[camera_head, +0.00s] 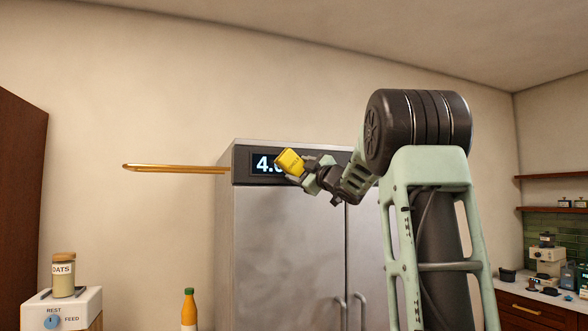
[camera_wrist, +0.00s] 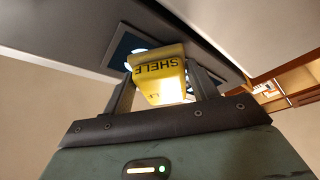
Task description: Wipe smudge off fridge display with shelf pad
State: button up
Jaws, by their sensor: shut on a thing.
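The yellow pad (camera_head: 290,161) is held in my gripper (camera_head: 305,172) in front of the fridge display (camera_head: 261,164) in the head view. The display is dark with pale digits starting "4."; the pad and gripper hide its right part. In the wrist view the pad (camera_wrist: 158,72), lettered "SHELF", sits between both fingers of my gripper (camera_wrist: 160,88), which are shut on it. The display (camera_wrist: 125,45) shows behind the pad there. I cannot tell whether the pad touches the display. No smudge can be made out. The steel fridge (camera_head: 285,240) stands upright with its doors shut.
A thin golden bar (camera_head: 175,169) sticks out left of the fridge top. An oats jar (camera_head: 63,275) stands on a white box with a dial (camera_head: 53,320) at lower left, near an orange bottle (camera_head: 189,310). A counter (camera_head: 540,305) with appliances is at right.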

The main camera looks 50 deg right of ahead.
aim_at(272, 166)
jog(key=shift+s+d, duration=1.2)
jog(key=shift+d, duration=0.7)
jog(key=shift+w+a+b, duration=0.75)
jog(key=shift+w+a, duration=0.25)
jog(key=shift+a, duration=0.55)
jog(key=shift+w+a+b, duration=0.7)
jog(key=shift+w+a, duration=0.25)
jog(key=shift+a, duration=0.65)
jog(key=shift+w+a+b, duration=0.75)
jog(key=shift+w+a, duration=0.25)
jog(key=shift+a, duration=0.55)
jog(key=shift+s, duration=0.1)
jog(key=shift+s+a+b, duration=0.2)
jog(key=shift+s+a, duration=0.3)
jog(key=shift+s, duration=0.35)
jog(key=shift+s+a+b, duration=0.25)
jog(key=shift+s+a, duration=0.3)
jog(key=shift+s, duration=0.25)
jog(key=shift+s+a+b, duration=0.2)
jog(key=shift+s+a, duration=0.3)
jog(key=shift+s, duration=0.35)
jog(key=shift+s, duration=0.1)
jog(key=shift+s+a, duration=0.4)
jog(key=shift+s, duration=0.2)
jog(key=shift+s+a, duration=0.35)
jog(key=shift+s, duration=0.2)
